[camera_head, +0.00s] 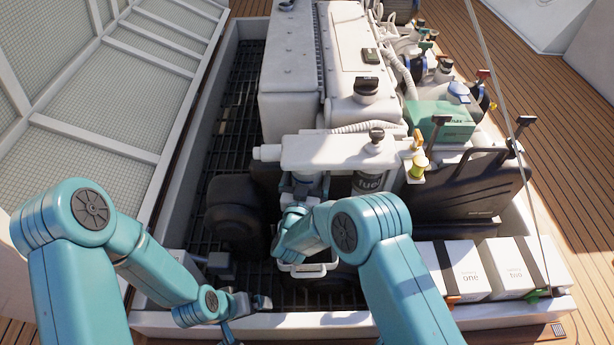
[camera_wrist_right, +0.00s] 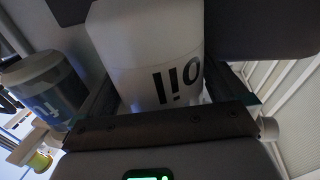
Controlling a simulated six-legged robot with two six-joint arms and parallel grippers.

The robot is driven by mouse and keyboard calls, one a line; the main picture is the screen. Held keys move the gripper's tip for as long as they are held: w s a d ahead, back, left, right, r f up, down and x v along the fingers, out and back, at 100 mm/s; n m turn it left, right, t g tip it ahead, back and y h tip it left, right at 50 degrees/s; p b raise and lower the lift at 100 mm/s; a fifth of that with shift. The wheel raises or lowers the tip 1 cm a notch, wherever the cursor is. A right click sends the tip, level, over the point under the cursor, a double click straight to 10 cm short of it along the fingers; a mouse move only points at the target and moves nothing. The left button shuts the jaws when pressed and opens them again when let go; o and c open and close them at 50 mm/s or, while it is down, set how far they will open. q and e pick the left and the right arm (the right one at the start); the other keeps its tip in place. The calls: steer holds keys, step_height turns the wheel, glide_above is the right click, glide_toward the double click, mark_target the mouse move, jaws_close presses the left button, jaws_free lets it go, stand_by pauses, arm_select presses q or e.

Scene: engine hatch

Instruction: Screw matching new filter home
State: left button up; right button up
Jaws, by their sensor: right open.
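A white filter with dark lettering that reads "oil" (camera_wrist_right: 150,50) stands between the fingers of my right gripper (camera_wrist_right: 172,85) in the right wrist view. The fingers are open on either side of it; I cannot tell whether they touch it. In the head view my right gripper (camera_head: 302,192) is under the pale filter housing (camera_head: 335,152), and the oil filter is mostly hidden by my arm. A dark filter marked "fuel" (camera_head: 368,183) hangs beside it on the right. My left gripper (camera_head: 248,304) is low near the front edge; its jaws are too small to judge.
A white tray (camera_head: 303,268) sits below my right wrist. The white engine (camera_head: 345,60) fills the middle. Two white boxes (camera_head: 462,268) with black straps stand at the front right. The dark grating (camera_head: 215,150) on the left is partly free.

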steer(key=shift+c, duration=0.3)
steer(key=c, duration=1.2)
steer(key=shift+o, duration=0.2)
steer(key=n+y, duration=0.1)
steer(key=y, duration=0.1)
steer(key=shift+d+n+y, duration=0.15)
steer(key=shift+n+y, duration=0.75)
steer(key=shift+y, duration=0.3)
steer(key=shift+n+y, duration=0.5)
steer(key=shift+y, duration=0.3)
steer(key=shift+n+y, duration=0.8)
steer(key=shift+y, duration=0.4)
